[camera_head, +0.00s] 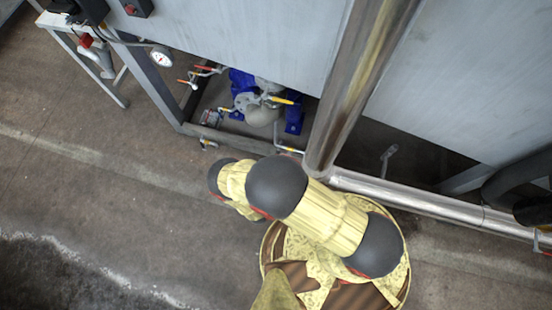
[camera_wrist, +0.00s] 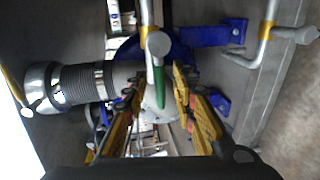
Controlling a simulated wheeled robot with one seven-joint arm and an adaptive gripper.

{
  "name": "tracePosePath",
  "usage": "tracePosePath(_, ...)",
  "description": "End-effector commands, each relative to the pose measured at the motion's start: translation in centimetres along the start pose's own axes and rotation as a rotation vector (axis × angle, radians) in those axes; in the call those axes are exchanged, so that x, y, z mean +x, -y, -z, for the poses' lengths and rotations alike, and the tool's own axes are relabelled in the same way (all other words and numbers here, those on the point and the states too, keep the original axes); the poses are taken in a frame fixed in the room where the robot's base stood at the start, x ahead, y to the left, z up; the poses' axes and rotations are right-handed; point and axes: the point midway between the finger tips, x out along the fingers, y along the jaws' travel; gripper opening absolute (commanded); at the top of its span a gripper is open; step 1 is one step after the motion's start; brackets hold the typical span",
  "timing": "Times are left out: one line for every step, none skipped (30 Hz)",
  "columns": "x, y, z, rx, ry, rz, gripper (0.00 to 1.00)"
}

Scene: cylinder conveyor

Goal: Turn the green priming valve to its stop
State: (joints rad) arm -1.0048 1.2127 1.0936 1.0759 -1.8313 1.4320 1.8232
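The green priming valve handle (camera_wrist: 160,84) shows in the wrist view as a narrow green lever below a round grey metal end on a pipe. My gripper (camera_wrist: 157,76) is open, one yellow-and-black finger on each side of the green handle. Gaps show between the handle and both fingers, so no grip on it is visible. How deep the handle lies between the fingers is hard to tell. In the head view my arm's links hide the gripper, and I cannot make out the green handle.
A yellow-sleeved pipe (camera_wrist: 147,15) and a ribbed hose (camera_wrist: 85,83) crowd the gripper. Blue brackets (camera_wrist: 220,35) stand behind. The head view shows a yellow-handled valve (camera_head: 281,100), red-handled valves (camera_head: 203,68), and a thick metal pipe (camera_head: 358,80). Open floor (camera_head: 90,200) lies left.

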Motion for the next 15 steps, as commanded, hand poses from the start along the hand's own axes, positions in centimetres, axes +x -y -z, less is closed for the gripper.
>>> tracePosePath(0.0,0.0,0.0,0.000,0.000,0.000,0.27)
tracePosePath(-0.1,0.0,0.0,0.000,-0.001,0.000,0.27)
tracePosePath(-0.2,0.0,0.1,0.000,-0.002,0.000,0.27)
tracePosePath(-0.4,0.0,0.1,-0.001,-0.003,0.000,0.27)
tracePosePath(-0.6,0.0,0.1,-0.001,-0.003,0.000,0.27)
tracePosePath(-1.0,0.0,0.1,-0.001,-0.003,0.000,0.27)
tracePosePath(-1.3,0.0,0.1,-0.001,-0.004,0.000,0.27)
tracePosePath(-1.6,0.0,0.2,-0.002,-0.005,0.000,0.27)
tracePosePath(-2.2,0.0,0.1,-0.002,-0.004,0.000,0.27)
tracePosePath(-2.6,0.0,0.2,-0.002,-0.006,0.000,0.27)
tracePosePath(-3.0,0.0,0.2,-0.002,-0.005,0.001,0.27)
tracePosePath(-3.7,0.0,0.2,-0.002,-0.007,0.001,0.27)
tracePosePath(-4.1,0.0,0.2,-0.002,-0.005,0.000,0.27)
tracePosePath(-4.6,0.0,0.2,-0.002,-0.007,0.000,0.27)
tracePosePath(-5.2,0.0,0.2,-0.002,-0.006,0.000,0.27)
